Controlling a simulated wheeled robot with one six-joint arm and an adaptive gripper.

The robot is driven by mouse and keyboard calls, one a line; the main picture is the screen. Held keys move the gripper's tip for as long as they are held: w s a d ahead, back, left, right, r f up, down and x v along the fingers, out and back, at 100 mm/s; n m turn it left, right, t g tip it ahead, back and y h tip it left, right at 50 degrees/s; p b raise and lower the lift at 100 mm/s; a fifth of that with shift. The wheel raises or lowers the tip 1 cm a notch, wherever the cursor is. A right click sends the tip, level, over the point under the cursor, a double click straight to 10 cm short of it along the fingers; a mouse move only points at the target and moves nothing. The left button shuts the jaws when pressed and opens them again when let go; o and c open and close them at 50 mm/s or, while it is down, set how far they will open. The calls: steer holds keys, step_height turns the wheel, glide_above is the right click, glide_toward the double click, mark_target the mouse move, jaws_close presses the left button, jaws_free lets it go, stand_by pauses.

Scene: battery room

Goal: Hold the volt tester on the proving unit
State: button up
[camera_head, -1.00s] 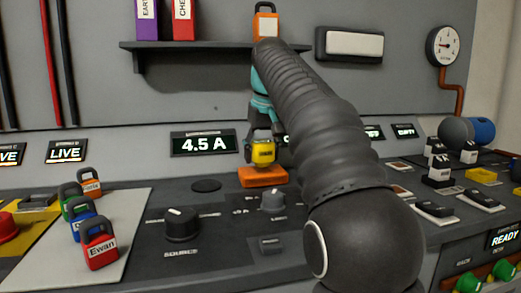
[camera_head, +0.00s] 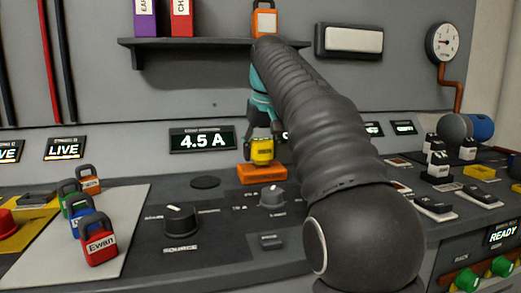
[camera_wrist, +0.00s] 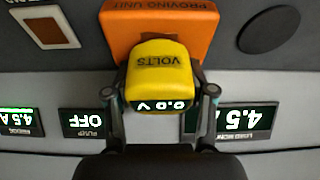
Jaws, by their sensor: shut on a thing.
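The volt tester (camera_head: 262,151) is a yellow block. In the wrist view the volt tester (camera_wrist: 159,72) is marked VOLTS and its display reads 0.0 V. My gripper (camera_head: 262,138) is shut on it, with one finger on each side; the gripper also shows in the wrist view (camera_wrist: 164,92). The proving unit (camera_head: 262,174) is a low orange block on the bench, directly below the tester. In the wrist view the proving unit (camera_wrist: 185,18) shows its printed name behind the tester. I cannot tell whether the tester touches it.
A source knob (camera_head: 181,221) and a smaller knob (camera_head: 271,195) stand in front of the proving unit. Several coloured padlocks, one a red padlock (camera_head: 99,240), sit on a pale mat at left. A 4.5 A display (camera_head: 202,140) is behind. A shelf (camera_head: 200,42) hangs above.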

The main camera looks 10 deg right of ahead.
mark_target(260, 139)
steer(key=shift+f, duration=0.55)
stand_by(1.7)
step_height(260, 139, up, 5)
steer(key=p, duration=0.5)
steer(key=shift+r, duration=1.15)
